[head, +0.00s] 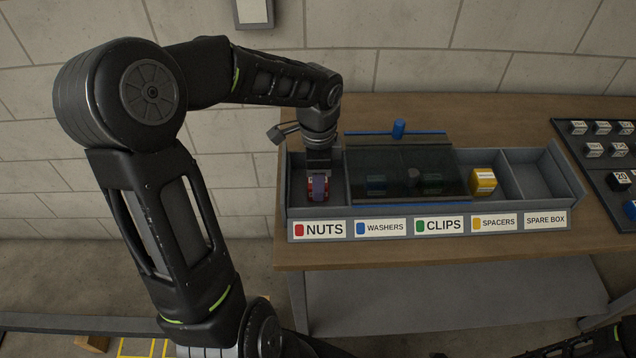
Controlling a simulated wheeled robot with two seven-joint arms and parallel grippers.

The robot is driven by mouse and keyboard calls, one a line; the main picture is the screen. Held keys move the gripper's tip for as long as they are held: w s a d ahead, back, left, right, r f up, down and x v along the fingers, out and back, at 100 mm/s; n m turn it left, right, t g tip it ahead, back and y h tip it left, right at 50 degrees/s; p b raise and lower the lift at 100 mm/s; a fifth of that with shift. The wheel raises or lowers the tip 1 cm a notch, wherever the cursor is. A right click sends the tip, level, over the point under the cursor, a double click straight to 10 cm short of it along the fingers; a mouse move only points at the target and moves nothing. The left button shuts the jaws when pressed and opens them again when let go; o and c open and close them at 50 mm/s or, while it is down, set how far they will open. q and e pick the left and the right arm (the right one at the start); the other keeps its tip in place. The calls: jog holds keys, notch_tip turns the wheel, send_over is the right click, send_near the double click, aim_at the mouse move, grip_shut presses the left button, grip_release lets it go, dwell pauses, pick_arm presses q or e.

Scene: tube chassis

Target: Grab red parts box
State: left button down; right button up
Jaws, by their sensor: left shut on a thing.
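The red parts box (310,191) sits in the leftmost compartment of the grey sorting tray (290,205), above the label NUTS. My left gripper (319,180) reaches down into that compartment from above and is shut on the red parts box. The gripper's fingers cover part of the box. Whether the box touches the compartment floor cannot be told. My right gripper is not in view.
A dark see-through cover (405,160) with a blue handle (398,128) lies over the middle compartments. A yellow box (483,181) sits in the SPACERS compartment. The rightmost compartment is empty. A dark rack (597,165) with labelled blocks stands at the right on the wooden bench (420,252).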

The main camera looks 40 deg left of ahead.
pick_arm(q)
notch_tip(320, 180, up, 10)
jog(key=shift+r+b, duration=0.1)
jog(key=shift+b, duration=0.35)
dwell(0.6)
